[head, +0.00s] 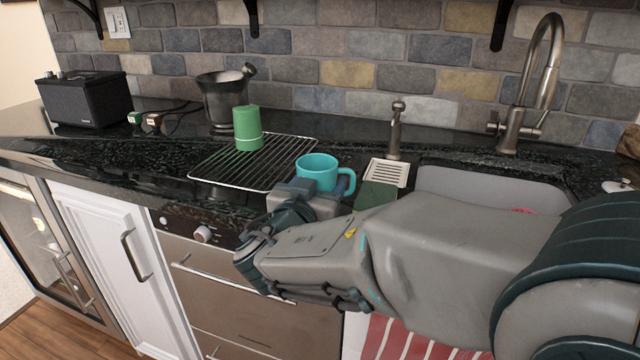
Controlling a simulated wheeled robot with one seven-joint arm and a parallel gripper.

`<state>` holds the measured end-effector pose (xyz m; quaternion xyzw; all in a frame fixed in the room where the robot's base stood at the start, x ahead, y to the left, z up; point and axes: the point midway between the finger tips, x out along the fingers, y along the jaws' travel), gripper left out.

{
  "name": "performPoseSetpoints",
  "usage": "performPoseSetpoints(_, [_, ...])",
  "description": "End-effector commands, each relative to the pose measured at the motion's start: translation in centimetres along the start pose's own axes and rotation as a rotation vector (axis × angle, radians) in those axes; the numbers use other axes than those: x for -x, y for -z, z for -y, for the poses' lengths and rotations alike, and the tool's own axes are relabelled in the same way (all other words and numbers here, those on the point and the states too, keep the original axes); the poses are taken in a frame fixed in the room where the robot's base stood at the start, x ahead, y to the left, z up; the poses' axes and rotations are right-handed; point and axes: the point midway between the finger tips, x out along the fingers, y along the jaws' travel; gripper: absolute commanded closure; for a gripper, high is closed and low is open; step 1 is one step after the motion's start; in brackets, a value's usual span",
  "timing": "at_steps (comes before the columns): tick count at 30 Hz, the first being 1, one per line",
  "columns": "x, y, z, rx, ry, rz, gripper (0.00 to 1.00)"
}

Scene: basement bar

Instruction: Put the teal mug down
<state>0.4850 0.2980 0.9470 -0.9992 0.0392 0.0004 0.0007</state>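The teal mug (317,167) is upright near the front of the black counter, just right of the wire rack, with its handle to the right. My gripper (320,188) is at the near side of the mug, and my arm comes in from the right. The gripper body hides the mug's lower part. The fingers are mostly hidden, so I cannot tell whether they are closed on the mug or whether the mug's base touches the counter.
A wire rack (218,176) lies on the counter with a green cup (247,128) on it. A mortar (222,98) and a black speaker (84,97) stand further back. A soap dispenser (394,135), a small slotted tray (386,172) and the sink (470,183) with a tall faucet (541,85) are to the right.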

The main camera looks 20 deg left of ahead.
Motion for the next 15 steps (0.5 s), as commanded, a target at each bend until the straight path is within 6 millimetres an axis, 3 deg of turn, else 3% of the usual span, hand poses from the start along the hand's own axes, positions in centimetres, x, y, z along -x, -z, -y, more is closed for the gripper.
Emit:
performPoseSetpoints(4, [0.00, -0.30, -0.01, -0.002, 0.000, -0.002, 0.78])
performPoseSetpoints(5, [0.00, -0.22, 0.00, -0.001, 0.000, 0.000, 0.34])
performPoseSetpoints(6, [0.00, -0.19, 0.00, -0.001, 0.000, 0.000, 0.23])
performPoseSetpoints(15, [0.00, -0.13, 0.00, 0.000, 0.000, 0.000, 0.20])
